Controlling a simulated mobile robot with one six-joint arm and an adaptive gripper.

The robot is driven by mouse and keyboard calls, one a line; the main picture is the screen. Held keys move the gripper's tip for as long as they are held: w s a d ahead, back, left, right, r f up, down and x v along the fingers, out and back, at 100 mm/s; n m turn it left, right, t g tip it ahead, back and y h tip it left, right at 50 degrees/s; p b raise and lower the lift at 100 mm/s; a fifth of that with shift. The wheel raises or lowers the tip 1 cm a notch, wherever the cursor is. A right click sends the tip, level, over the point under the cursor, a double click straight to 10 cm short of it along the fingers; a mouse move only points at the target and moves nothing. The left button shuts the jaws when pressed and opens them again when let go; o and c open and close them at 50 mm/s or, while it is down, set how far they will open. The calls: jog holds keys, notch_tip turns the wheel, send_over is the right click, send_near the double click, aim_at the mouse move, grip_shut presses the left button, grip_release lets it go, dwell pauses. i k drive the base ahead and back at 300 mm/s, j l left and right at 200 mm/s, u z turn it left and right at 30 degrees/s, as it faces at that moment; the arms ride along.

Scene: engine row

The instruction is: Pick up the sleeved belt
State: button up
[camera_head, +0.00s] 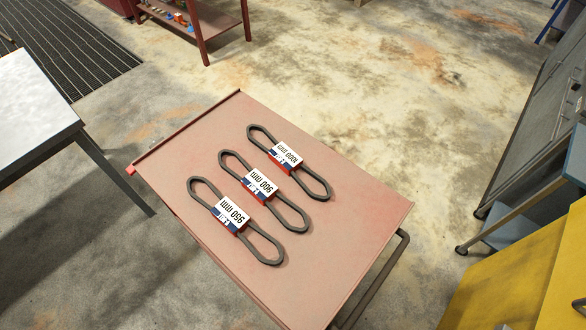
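Three dark rubber belts, each in a white, blue and red paper sleeve, lie flat in a row on a red cart top (350,215). The sleeve print is upside down in this view. The far belt (286,156) has a length in mm whose digits I cannot read surely, perhaps 800 or 880. The middle belt (260,186) reads 900 mm. The near belt (231,215) reads 950 mm. The belts lie close together, each a long loop sticking out of both ends of its sleeve. My gripper is not in view.
A pale-topped table (35,105) stands at the left. A red shelf unit (205,25) is at the back. At the right are a grey cabinet (535,125), a blue-grey cart (515,230) and a yellow surface (510,285). Open concrete floor surrounds the red cart.

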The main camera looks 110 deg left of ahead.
aim_at(256, 184)
jog(key=u, duration=3.85)
jog(key=i+j, duration=0.05)
jog(key=j, duration=0.05)
